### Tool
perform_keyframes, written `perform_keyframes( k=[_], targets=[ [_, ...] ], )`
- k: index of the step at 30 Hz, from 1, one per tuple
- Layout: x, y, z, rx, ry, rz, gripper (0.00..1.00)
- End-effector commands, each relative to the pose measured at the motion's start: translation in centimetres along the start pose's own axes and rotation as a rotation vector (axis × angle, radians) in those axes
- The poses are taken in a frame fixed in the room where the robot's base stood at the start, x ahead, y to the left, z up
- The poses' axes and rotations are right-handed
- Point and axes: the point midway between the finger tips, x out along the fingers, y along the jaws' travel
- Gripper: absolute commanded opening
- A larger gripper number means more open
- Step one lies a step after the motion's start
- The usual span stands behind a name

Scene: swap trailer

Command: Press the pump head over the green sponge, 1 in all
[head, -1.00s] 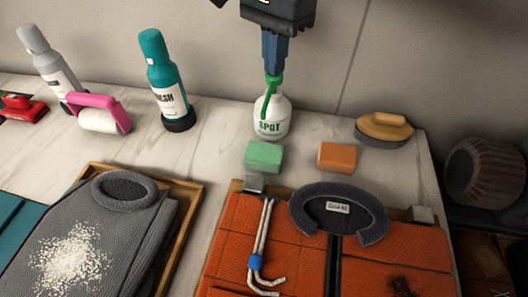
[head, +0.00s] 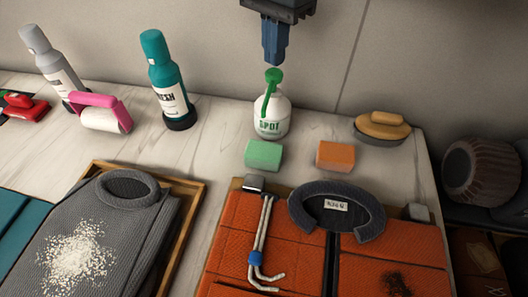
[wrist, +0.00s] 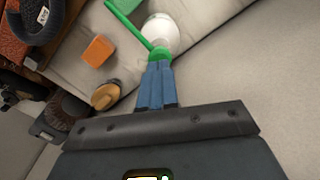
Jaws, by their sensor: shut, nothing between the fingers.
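The white pump bottle (head: 272,119), labelled "SPOT", stands upright on the counter. Its green pump head (head: 273,76) has a spout angled down toward the front. The green sponge (head: 263,154) lies on the counter just in front of the bottle, below the spout. My gripper (head: 272,60) is shut and empty, pointing down just above the pump head, with a small gap showing in the head view. In the wrist view the shut blue fingers (wrist: 159,66) end near the green pump head (wrist: 158,54); whether they touch cannot be told there.
An orange sponge (head: 335,155) and a wooden-handled brush (head: 382,126) are to the right. A teal bottle (head: 165,80), grey bottle (head: 50,65) and pink lint roller (head: 100,112) are to the left. Folded grey (head: 120,225) and orange garments (head: 385,260) lie in front.

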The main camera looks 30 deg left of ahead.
Motion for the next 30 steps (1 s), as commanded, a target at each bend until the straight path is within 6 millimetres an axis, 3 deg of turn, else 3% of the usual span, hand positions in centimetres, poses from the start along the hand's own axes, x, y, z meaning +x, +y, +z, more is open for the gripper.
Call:
perform_keyframes(
  k=[19,30],
  targets=[
    [-5.7,0.0,0.0,0.0,0.0,0.0,0.0],
    [-5.9,0.0,0.0,0.0,0.0,0.0,0.0]
  ],
)
